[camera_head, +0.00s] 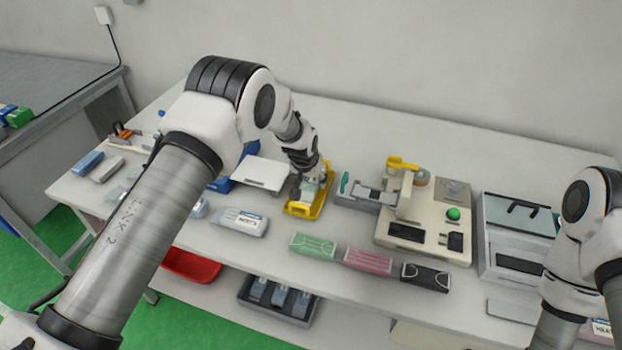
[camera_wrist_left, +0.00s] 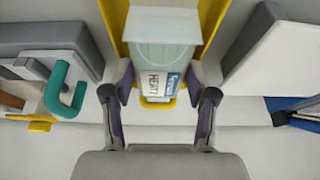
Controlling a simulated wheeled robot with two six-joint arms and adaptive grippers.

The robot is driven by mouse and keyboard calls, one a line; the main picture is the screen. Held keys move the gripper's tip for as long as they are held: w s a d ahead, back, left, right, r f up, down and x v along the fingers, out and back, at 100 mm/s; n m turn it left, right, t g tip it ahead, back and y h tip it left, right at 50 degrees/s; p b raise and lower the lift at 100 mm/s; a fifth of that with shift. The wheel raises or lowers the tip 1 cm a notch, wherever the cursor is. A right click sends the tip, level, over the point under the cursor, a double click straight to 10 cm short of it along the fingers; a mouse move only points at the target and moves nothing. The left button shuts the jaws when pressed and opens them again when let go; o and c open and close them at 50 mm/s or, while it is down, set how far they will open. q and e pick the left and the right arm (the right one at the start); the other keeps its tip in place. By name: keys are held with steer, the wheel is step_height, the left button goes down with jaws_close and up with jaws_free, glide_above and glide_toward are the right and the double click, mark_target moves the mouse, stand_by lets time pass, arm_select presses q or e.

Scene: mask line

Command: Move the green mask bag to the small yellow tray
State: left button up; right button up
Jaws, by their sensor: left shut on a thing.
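The green mask bag is a clear pouch with a pale green mask and a white and blue label; it shows in the left wrist view (camera_wrist_left: 165,50) and as a small pale patch in the head view (camera_head: 309,191). My left gripper (camera_head: 312,178) is shut on its labelled end, with a finger on either side in the left wrist view (camera_wrist_left: 160,80). The small yellow tray (camera_head: 302,212) is directly below the bag, and its yellow rim shows around the bag. I cannot tell whether the bag touches the tray floor. My right gripper is out of view.
A beige machine (camera_head: 425,220) with a green button stands right of the tray. A white-topped blue unit (camera_head: 262,173) stands left. Green (camera_head: 313,246), pink (camera_head: 367,260) and black (camera_head: 425,277) mask packs lie at the front edge. A white labelled pack (camera_head: 240,222) lies front left.

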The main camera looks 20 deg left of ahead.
arm_select(q)
steer(key=o, duration=1.1)
steer(key=shift+r, duration=0.1)
steer(key=shift+r+p, duration=0.6)
steer(key=shift+r, duration=0.35)
steer(key=shift+r+p, duration=1.8)
steer(key=shift+r, duration=1.15)
steer(key=shift+r, duration=0.1)
